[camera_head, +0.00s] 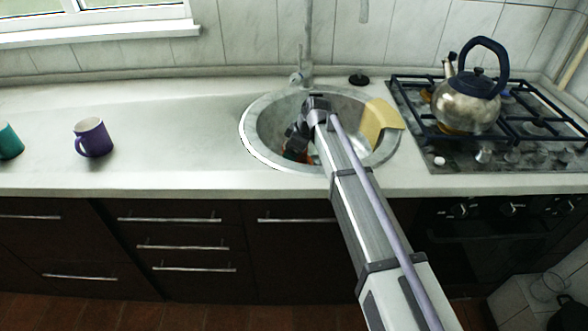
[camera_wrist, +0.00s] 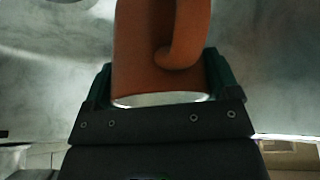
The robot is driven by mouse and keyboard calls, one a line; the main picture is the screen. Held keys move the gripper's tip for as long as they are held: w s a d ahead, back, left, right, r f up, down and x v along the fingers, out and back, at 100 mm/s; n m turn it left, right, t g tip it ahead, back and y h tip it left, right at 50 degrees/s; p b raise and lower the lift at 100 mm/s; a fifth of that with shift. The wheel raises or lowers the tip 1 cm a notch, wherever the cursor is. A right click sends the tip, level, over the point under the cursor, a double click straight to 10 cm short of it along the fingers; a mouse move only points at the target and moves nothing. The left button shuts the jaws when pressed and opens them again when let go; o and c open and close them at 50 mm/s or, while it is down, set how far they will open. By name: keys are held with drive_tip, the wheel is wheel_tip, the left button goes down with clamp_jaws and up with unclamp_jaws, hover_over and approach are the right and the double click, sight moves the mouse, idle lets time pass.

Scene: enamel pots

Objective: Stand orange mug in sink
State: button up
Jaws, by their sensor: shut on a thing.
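The orange mug (camera_wrist: 145,50) is between the fingers of my gripper (camera_wrist: 160,88) in the wrist view. The gripper is shut on it, with one dark finger at each side. Its handle (camera_wrist: 185,35) shows at the upper right, and a pale rim faces the gripper's palm. In the head view only a small orange part of the mug (camera_head: 297,156) shows below my gripper (camera_head: 296,147), inside the round sink (camera_head: 254,130). My arm hides much of the sink. I cannot tell whether the mug touches the sink bottom.
A yellow cloth (camera_head: 378,120) hangs over the sink's right rim. The faucet (camera_head: 303,70) stands behind. A purple mug (camera_head: 94,138) and a teal mug (camera_head: 9,141) stand on the left counter. A kettle (camera_head: 468,104) stands on the hob (camera_head: 440,150) at right.

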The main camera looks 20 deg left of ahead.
wheel_tip(320, 180, down, 4)
drive_tip(key=b, duration=0.4)
drive_tip(key=shift+r+p, duration=0.3)
drive_tip(key=shift+p, duration=0.05)
drive_tip(key=shift+c, duration=0.5)
drive_tip(key=shift+f, duration=0.3)
drive_tip(key=o, duration=1.2)
drive_tip(key=shift+r, duration=0.1)
drive_tip(key=shift+c, duration=0.2)
drive_tip(key=p+v, duration=1.1)
drive_tip(key=v, duration=0.1)
drive_tip(key=shift+r, duration=0.2)
drive_tip(key=shift+d, duration=0.1)
